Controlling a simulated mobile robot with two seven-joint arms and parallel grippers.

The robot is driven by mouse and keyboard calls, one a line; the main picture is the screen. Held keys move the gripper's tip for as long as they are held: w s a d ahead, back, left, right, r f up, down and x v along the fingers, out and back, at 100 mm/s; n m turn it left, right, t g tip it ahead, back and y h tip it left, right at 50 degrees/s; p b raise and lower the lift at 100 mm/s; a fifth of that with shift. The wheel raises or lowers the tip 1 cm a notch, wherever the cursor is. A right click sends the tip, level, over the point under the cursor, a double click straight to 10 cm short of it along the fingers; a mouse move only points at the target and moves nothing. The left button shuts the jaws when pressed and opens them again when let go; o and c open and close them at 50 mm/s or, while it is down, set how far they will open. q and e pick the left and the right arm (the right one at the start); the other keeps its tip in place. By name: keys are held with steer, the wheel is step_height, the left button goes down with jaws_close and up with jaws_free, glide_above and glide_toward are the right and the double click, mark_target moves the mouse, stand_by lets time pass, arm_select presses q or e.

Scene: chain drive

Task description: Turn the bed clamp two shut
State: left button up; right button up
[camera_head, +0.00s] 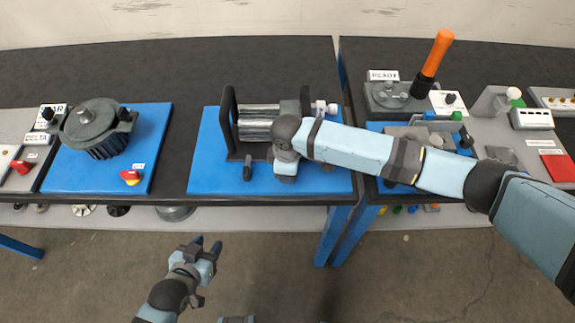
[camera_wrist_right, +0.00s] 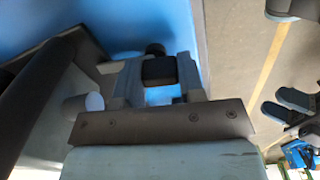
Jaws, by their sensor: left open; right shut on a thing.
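A machine with two dark upright handles and shiny metal cylinders (camera_head: 259,118) stands on a blue mat (camera_head: 206,177). A small black clamp handle (camera_head: 247,170) stands at its front left. In the right wrist view my right gripper (camera_wrist_right: 158,82) is shut on a black block-like handle (camera_wrist_right: 159,69), which looks like bed clamp two. In the head view my right gripper (camera_head: 286,168) is over the machine's front right, and its wrist hides that handle. My left gripper (camera_head: 207,247) is open and empty, low in front of the table edge.
A dark motor-like unit (camera_head: 88,122) and a red-yellow switch (camera_head: 130,177) are on the left mat. An orange-handled tool (camera_head: 436,56) stands on the right table. My right arm crosses over parts on that table. The floor in front is clear.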

steer(key=shift+r+n+p, duration=0.1)
steer(key=shift+n+p, duration=0.25)
steer(key=shift+n, duration=0.45)
steer(key=o, duration=0.9)
steer(key=shift+o, duration=0.2)
step_height(320, 180, up, 14)
steer(key=b, duration=0.1)
steer(key=shift+f, duration=0.2)
